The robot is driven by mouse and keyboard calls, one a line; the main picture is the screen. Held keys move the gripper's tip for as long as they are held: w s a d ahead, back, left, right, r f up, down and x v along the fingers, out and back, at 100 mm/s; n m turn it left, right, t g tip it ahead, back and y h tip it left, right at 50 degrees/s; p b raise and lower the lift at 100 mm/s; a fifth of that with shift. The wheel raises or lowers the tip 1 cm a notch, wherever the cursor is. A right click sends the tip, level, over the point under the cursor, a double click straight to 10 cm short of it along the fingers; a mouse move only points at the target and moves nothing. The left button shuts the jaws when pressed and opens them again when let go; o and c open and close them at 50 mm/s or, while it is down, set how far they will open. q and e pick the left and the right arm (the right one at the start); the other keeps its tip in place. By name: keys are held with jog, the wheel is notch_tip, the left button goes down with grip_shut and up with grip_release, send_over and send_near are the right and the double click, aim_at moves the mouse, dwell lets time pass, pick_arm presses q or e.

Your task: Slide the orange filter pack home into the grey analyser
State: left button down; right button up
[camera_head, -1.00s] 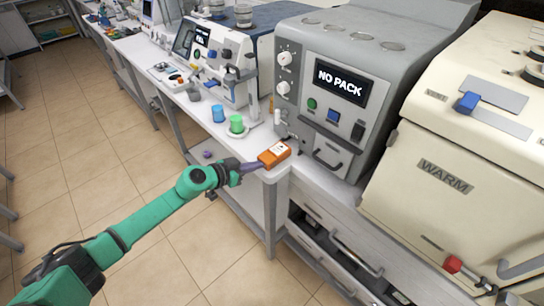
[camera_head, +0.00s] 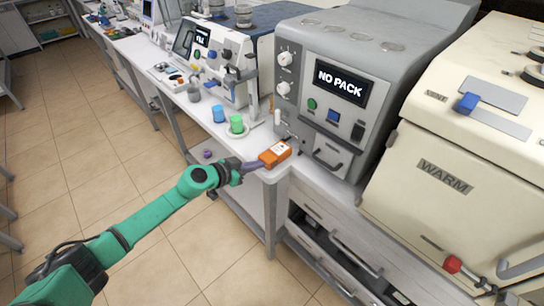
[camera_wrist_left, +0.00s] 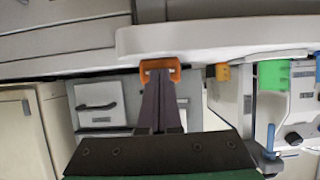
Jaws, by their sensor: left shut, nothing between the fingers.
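The orange filter pack (camera_head: 275,153), with a white label, lies on the corner of the white bench in front of the grey analyser (camera_head: 350,85). The analyser's display reads "NO PACK". My left gripper (camera_head: 261,164) is shut, its purple fingers pointing at the near end of the pack. In the left wrist view the fingertips (camera_wrist_left: 160,76) overlap the orange pack (camera_wrist_left: 160,63), whose edges show on both sides of them. I cannot tell if they touch it. The analyser's slot cannot be made out clearly. My right gripper is not in view.
A green cup (camera_head: 236,124) on a white saucer and a blue cup (camera_head: 218,113) stand left of the pack. A cream machine marked "WARM" (camera_head: 445,176) stands to the right. Drawers (camera_head: 335,240) are under the bench.

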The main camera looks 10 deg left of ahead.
aim_at(276, 151)
pick_arm(q)
jog(key=shift+w+d, duration=0.7)
jog(key=shift+w, duration=0.1)
jog(key=shift+w+d+p, duration=0.35)
jog(key=shift+w+d, duration=0.45)
jog(key=shift+w, duration=0.15)
jog(key=shift+w+d+f, duration=0.1)
jog(key=shift+w+d, duration=0.7)
jog(key=shift+w, duration=0.15)
jog(key=shift+w+d+b, duration=0.35)
jog(key=shift+w+d, duration=0.3)
jog(key=shift+w, duration=0.15)
jog(key=shift+s+a+r+p, duration=0.1)
jog(key=shift+a+r+p, duration=0.1)
jog(key=shift+p, duration=0.2)
jog(key=p+v, duration=0.7)
jog(key=shift+s+r, duration=0.15)
jog(key=shift+s+a+r+p, duration=0.15)
jog(key=shift+s+a+p, duration=0.25)
jog(key=shift+s, duration=0.05)
